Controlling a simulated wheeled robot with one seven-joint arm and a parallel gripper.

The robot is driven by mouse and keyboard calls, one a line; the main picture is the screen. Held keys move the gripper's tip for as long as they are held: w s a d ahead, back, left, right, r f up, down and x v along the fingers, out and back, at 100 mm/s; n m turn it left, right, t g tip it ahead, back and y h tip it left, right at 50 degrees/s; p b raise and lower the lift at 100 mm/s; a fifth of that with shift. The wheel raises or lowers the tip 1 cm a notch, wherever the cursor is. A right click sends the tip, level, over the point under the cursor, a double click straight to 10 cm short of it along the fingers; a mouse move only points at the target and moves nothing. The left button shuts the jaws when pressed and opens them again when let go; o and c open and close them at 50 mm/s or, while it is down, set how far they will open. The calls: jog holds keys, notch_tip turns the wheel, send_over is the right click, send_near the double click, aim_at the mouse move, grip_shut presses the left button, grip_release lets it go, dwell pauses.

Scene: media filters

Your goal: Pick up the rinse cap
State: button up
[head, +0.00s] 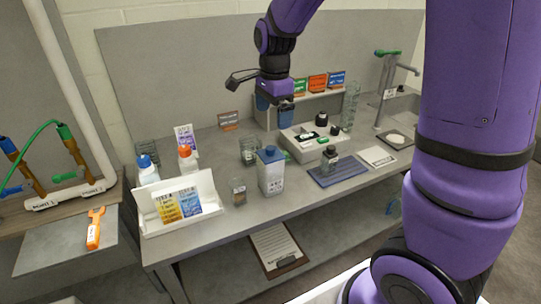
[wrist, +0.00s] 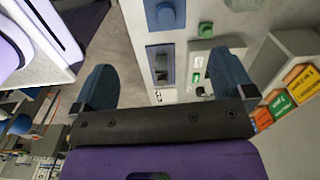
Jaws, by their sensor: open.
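No label reading rinse cap is legible, so I cannot tell which cap it is. Dark caps (head: 321,118) and a green piece (head: 322,139) sit on a low white stand (head: 300,150) on the bench. A small dark-capped bottle (head: 329,158) stands on a blue mat (head: 340,172). My gripper (head: 274,104) is open and empty, in the air above the back of the bench. In the wrist view my gripper (wrist: 165,78) has its blue fingers wide apart. A green cap-like piece (wrist: 205,30) and a smaller green one (wrist: 196,77) show beyond them.
A white blue-capped bottle (head: 270,172) and a small beaker (head: 238,191) stand in front. A white card holder (head: 180,208) and capped bottles are at the left. Coloured boxes (head: 318,82) stand on a raised shelf behind. A sink tap (head: 385,85) is at the right.

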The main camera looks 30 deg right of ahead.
aim_at(271, 148)
jog(key=shift+m, duration=0.4)
jog(key=f, duration=0.8)
jog(key=w+f, duration=0.1)
jog(key=f, duration=0.3)
jog(key=shift+a, duration=0.1)
jog(key=shift+c, duration=0.5)
jog(key=c, duration=0.9)
